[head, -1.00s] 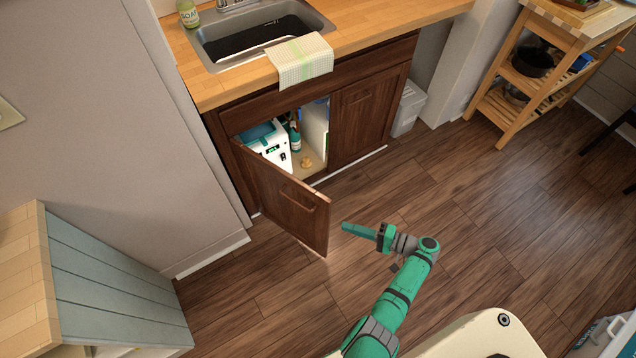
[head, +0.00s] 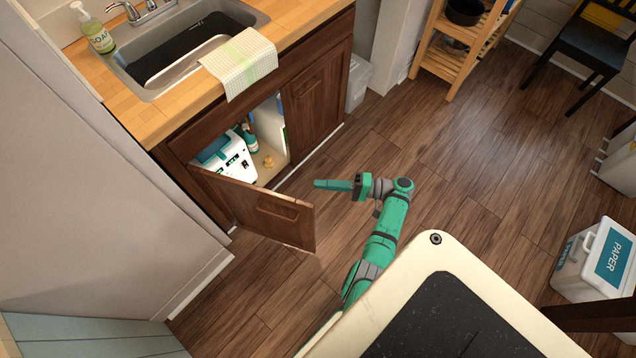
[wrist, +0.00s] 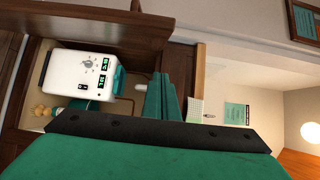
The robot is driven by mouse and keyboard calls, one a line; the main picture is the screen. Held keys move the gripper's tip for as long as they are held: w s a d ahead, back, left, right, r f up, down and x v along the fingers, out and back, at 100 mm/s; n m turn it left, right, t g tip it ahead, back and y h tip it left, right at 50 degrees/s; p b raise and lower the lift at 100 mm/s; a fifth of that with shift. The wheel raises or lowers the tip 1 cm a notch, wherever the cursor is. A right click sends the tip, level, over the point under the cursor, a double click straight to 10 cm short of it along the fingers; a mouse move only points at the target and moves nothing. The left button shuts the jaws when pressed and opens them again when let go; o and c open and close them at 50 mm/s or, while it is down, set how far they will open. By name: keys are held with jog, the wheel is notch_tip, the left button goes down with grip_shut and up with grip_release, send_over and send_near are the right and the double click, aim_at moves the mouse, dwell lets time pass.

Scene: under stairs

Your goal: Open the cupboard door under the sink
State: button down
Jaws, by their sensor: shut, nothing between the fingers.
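The brown wooden cupboard door (head: 262,212) under the sink (head: 185,40) stands well open, swung out from its left side. A handle shows on its outer face. My gripper (head: 318,183) is shut and empty, just past the top corner of the door's free edge, on the cupboard-opening side. I cannot tell whether it touches the door. In the wrist view the closed fingers (wrist: 162,98) point toward the cupboard. A white appliance with dials and green displays (wrist: 85,75) sits inside; it also shows in the head view (head: 232,160).
The right cupboard door (head: 317,92) is closed. A bottle (head: 250,140) and a small yellowish object (head: 268,161) are inside the open cupboard. A towel (head: 240,62) hangs over the counter edge. The wooden floor (head: 470,165) right of my arm is clear. A paper bin (head: 598,262) stands at the right.

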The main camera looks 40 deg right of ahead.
jog(key=w+a, duration=0.3)
jog(key=a, duration=0.5)
jog(key=shift+w+a, duration=0.2)
jog(key=shift+w, duration=0.1)
jog(key=shift+a, duration=0.1)
